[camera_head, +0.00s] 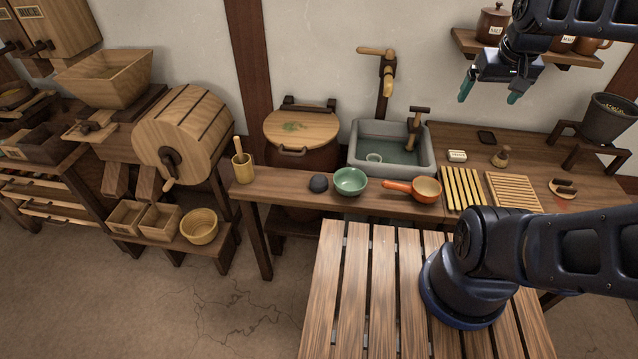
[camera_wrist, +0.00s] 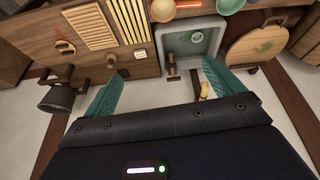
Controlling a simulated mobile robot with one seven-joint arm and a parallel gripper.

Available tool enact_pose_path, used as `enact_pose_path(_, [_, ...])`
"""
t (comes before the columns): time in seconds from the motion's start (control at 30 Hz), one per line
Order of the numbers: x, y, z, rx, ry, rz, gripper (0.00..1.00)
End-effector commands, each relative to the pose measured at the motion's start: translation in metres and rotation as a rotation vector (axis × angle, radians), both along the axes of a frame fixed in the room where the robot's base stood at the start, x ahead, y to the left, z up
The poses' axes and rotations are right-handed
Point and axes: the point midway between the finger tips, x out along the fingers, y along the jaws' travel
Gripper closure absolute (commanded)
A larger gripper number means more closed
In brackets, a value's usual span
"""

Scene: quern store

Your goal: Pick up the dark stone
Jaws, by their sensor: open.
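The dark stone (camera_head: 318,184) is a small, rounded, nearly black lump on the front part of the long wooden counter, just left of a green bowl (camera_head: 350,181). A narrow gap seems to separate them. My gripper (camera_head: 488,96) is open and empty, with teal fingers pointing down. It is high up at the right, near the wall shelf, well away from the stone. In the wrist view my gripper (camera_wrist: 161,72) shows its fingers spread apart with nothing held. I cannot make out the stone in that view.
An orange-handled pan (camera_head: 426,189) sits right of the bowl. A wooden cup with a pestle (camera_head: 243,168) stands to the left. Behind are a lidded barrel (camera_head: 302,127) and a sink (camera_head: 360,156) with a tall tap (camera_head: 387,70). A slatted surface (camera_head: 340,290) lies in front.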

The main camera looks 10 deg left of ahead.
Motion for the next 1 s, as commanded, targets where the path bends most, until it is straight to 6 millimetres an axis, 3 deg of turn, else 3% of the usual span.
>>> enact_pose_path(0.57, [0.104, 0.091, -0.047, -0.157, 0.139, 0.411, 0.07])
enact_pose_path(1.0, [0.154, 0.19, -0.117, -0.253, 0.229, 0.744, 0.07])
